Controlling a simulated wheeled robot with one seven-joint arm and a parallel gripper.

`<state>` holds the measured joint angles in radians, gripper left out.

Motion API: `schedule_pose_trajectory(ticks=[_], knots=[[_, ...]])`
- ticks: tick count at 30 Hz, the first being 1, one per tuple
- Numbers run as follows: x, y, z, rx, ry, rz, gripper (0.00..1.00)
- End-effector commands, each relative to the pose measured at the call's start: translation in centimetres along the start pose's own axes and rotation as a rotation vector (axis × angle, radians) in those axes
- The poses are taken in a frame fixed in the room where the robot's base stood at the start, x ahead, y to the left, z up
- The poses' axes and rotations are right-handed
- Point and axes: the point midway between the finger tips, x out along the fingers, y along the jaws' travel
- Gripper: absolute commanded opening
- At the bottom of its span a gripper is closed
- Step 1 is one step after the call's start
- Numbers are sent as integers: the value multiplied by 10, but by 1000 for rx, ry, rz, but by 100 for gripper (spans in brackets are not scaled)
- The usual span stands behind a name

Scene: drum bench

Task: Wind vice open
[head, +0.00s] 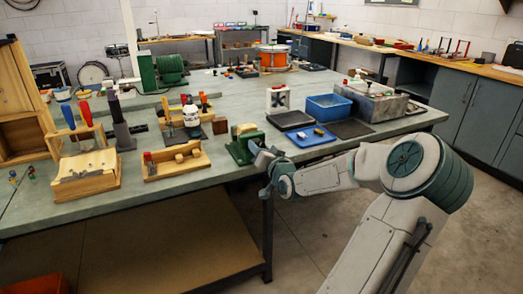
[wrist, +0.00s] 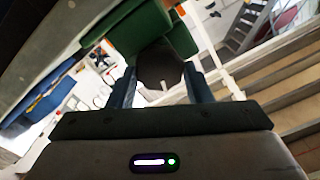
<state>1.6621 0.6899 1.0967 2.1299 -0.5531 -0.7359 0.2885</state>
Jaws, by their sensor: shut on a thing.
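The green vice (head: 243,143) stands at the front edge of the bench, near the middle in the head view. Its green body (wrist: 135,30) fills the top of the wrist view. My gripper (head: 260,152) is at the vice's front, on the side facing me. In the wrist view its two bluish fingers stand either side of a dark handle part (wrist: 158,68) with a small pale bar below it, and are shut on it. The handle is mostly hidden by my gripper in the head view. The jaw gap cannot be made out.
The bench (head: 215,185) is crowded. A wooden block fixture (head: 175,162) stands left of the vice. A blue tray (head: 310,136) and a blue bin (head: 328,106) lie to the right. Floor is open in front of the bench's right side.

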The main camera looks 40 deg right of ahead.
Motion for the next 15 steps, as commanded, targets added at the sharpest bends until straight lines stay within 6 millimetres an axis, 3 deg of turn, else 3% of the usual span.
schedule_pose_trajectory(ticks=[5,6,8,15], knots=[[1,-2,-3,-2,8,-3,23],[1,-2,-3,-2,8,-3,48],[1,-1,-3,-1,7,-3,65],[0,-1,-1,0,3,-1,67]])
